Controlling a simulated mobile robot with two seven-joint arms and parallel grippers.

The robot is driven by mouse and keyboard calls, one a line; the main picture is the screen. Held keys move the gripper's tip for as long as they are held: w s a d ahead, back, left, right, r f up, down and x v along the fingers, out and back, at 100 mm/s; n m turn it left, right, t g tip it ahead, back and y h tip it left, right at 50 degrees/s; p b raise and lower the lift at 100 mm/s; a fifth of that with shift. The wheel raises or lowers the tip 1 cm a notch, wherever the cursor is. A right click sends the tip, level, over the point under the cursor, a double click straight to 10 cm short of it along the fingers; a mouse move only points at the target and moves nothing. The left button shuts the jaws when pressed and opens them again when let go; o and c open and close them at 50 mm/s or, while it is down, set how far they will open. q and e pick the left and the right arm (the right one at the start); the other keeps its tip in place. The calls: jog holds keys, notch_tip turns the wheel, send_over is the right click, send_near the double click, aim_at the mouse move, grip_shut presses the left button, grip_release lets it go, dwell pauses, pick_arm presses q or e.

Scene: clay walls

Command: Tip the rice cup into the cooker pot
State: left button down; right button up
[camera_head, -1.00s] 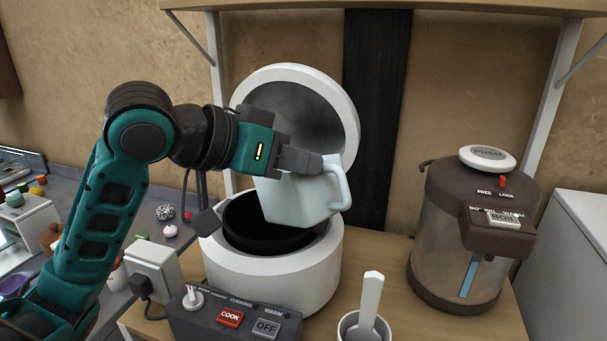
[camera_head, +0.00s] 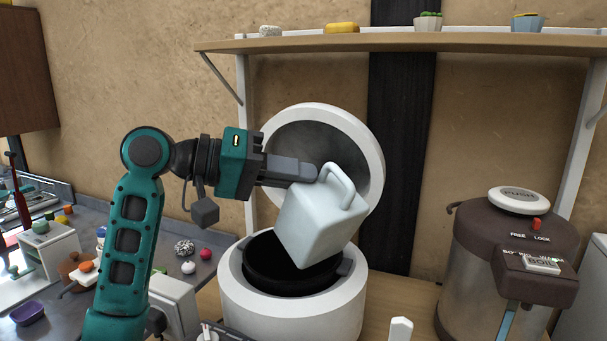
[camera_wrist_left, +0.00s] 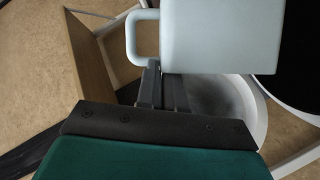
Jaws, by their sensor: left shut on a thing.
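The rice cup, a pale blue-white squarish cup (camera_head: 322,222) with a loop handle, is held steeply tilted above the cooker pot. My left gripper (camera_head: 312,173) is shut on it near the handle. In the left wrist view, the gripper fingers (camera_wrist_left: 162,92) meet the cup (camera_wrist_left: 222,38) beside its handle. The black cooker pot (camera_head: 268,272) sits inside the white rice cooker (camera_head: 290,312), whose round lid (camera_head: 362,150) stands open behind. The cup hides part of the pot. The cup's mouth and any rice are not visible. My right gripper is not in view.
A brown water dispenser (camera_head: 478,260) stands right of the cooker. A wooden shelf (camera_head: 430,40) with small items runs above. A white box (camera_head: 175,302) is left of the cooker, and a white handle (camera_head: 400,329) shows at the bottom edge.

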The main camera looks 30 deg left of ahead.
pick_arm(q)
jog(key=shift+w+a+f+n+h+p, duration=0.1)
jog(key=shift+w+a+f+n+h, duration=0.25)
jog(key=shift+a+n, duration=0.2)
jog(key=shift+w+a+f+n+h+p, duration=0.1)
jog(key=shift+w+a+f+n+h, duration=0.15)
jog(key=shift+a+n, duration=0.25)
jog(key=shift+w+a+f+n+h+p, duration=0.1)
jog(key=shift+w+a+f+n+h, duration=0.2)
jog(key=shift+a+n+h, duration=0.25)
jog(key=shift+w+a+f+n+t+h+p, duration=0.25)
jog(key=shift+w+a+f+n, duration=0.1)
jog(key=shift+a+n, duration=0.35)
jog(key=shift+w+a+f+n+t+h+p, duration=0.25)
jog(key=shift+w+a+n, duration=0.1)
jog(key=shift+a+n, duration=0.35)
jog(key=shift+a, duration=0.1)
notch_tip(320, 180, up, 9)
jog(key=m+y+p, duration=0.3)
jog(key=m+y, duration=0.5)
jog(key=m, duration=0.4)
